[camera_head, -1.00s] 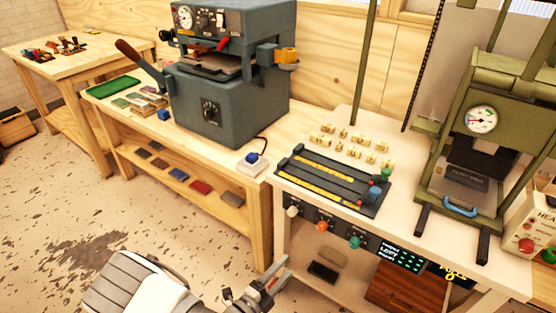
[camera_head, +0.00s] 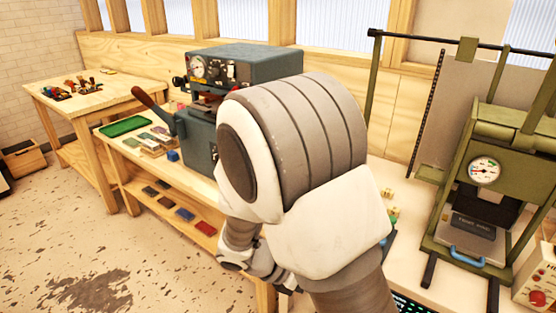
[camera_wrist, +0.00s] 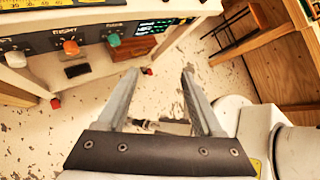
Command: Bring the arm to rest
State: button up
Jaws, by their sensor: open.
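My gripper (camera_wrist: 160,74) shows in the wrist view with its two grey fingers spread apart. Nothing is held between them; the speckled floor shows in the gap. In the head view my arm is raised and folded in the middle of the picture, its large grey and white links close to the camera. The gripper is mostly or wholly hidden there behind these links.
A green press (camera_head: 480,190) stands at right. The wrist view shows the bench front with an orange knob (camera_wrist: 71,47) and a teal knob (camera_wrist: 113,40).

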jog(key=s+d+r+m+t+y+p, duration=0.1)
jog(key=s+r+m+y, duration=0.4)
jog(key=r+m, duration=0.7)
jog(key=s+d+r+m+t+y+p, duration=0.2)
jog(key=s+r+m+y, duration=0.3)
jog(key=r+m, duration=0.6)
jog(key=shift+s+d+r+m+t+p, duration=0.3)
jog(key=shift+s+d+r+m+t, duration=0.15)
jog(key=shift+m+t, duration=0.45)
